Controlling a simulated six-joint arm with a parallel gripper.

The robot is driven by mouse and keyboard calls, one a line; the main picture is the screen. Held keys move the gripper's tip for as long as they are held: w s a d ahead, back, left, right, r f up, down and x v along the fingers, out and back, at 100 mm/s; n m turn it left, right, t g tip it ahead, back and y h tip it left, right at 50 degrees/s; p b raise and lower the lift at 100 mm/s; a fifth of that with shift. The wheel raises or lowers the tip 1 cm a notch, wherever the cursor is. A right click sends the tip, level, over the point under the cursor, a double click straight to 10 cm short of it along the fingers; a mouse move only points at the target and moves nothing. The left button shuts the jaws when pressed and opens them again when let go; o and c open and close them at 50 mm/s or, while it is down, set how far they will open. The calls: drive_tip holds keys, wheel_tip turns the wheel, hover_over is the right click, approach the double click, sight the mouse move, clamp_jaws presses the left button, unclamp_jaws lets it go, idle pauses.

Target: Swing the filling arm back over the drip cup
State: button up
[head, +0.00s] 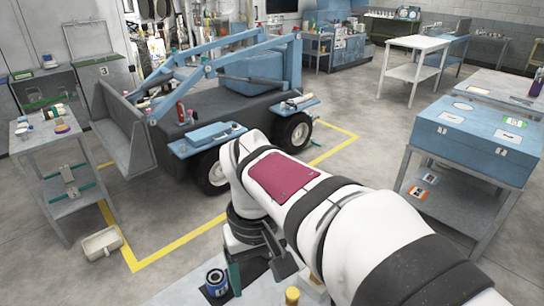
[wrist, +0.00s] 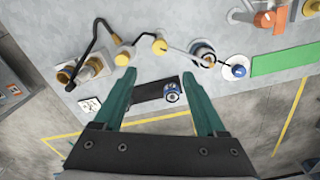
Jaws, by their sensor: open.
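In the wrist view, my gripper (wrist: 158,80) is open with green fingers apart, above the front part of a grey bench. Nothing is held between them. I cannot tell for certain which is the filling arm or the drip cup. In the head view, my gripper is mostly hidden beneath my arm.
A blue-topped white piece (wrist: 235,68), an orange valve (wrist: 265,18) and a green strip (wrist: 286,60) lie to the right. A small blue-and-white part (wrist: 172,92) shows between the fingers. In the head view, a blue-labelled can (head: 215,281) stands on the near bench.

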wheel_tip(320, 180, down, 14)
drive_tip(key=shift+r, duration=0.1)
clamp_jaws()
idle(0.4)
idle(1.0)
